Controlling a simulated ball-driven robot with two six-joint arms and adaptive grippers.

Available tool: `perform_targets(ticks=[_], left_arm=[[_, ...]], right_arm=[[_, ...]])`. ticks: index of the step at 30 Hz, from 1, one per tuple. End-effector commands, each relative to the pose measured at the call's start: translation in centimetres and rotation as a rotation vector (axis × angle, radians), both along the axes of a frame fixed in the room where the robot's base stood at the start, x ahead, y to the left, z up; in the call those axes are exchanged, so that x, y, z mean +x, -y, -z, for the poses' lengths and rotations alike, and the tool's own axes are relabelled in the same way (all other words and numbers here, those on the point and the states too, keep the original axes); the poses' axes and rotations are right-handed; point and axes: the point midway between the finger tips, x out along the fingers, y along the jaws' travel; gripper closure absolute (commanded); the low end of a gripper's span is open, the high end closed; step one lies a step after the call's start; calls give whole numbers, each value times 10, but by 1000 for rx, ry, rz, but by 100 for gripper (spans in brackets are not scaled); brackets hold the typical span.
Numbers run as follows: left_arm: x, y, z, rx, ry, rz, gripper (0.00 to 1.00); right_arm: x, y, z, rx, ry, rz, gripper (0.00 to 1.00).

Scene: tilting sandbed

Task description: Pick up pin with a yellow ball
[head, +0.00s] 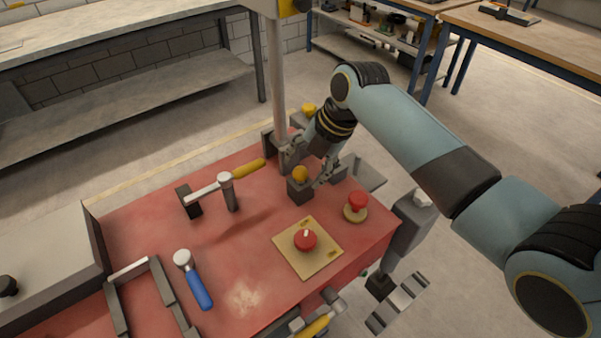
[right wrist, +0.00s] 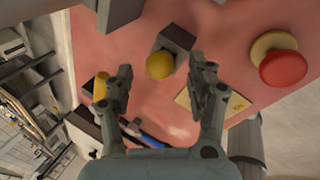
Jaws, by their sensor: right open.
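The pin with a yellow ball stands in a small dark block (head: 299,191) on the red tabletop; its yellow ball (head: 300,173) is on top. In the right wrist view the yellow ball (right wrist: 160,65) shows between the fingers, with the dark block (right wrist: 176,38) behind it. The pin's shaft is hidden. My right gripper (head: 308,172) is open, with its fingers on either side of the ball. In the right wrist view the open right gripper (right wrist: 161,68) shows gaps on both sides of the ball. My left gripper is not in view.
A red knob on a round tan base (head: 356,206) stands right of the block. A red button (head: 305,239) sits on a tan plate. A yellow-handled lever (head: 228,185) is to the left, and a blue-handled lever (head: 194,280) nearer. A grey post (head: 279,90) rises just behind my gripper.

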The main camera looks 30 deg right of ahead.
Motion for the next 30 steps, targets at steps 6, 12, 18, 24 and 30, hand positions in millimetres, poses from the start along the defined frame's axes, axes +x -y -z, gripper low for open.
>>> perform_targets(ticks=[6, 12, 18, 24, 30], left_arm=[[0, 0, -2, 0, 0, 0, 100], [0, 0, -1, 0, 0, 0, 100], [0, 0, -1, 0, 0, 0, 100], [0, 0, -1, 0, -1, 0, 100], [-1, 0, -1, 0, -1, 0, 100]], right_arm=[[7, -4, 18, 0, 1, 1, 43], [6, -4, 19, -1, 2, 1, 45], [6, -4, 19, 0, 1, 1, 71], [6, -4, 18, 0, 1, 1, 97], [6, -4, 18, 0, 1, 1, 100]])
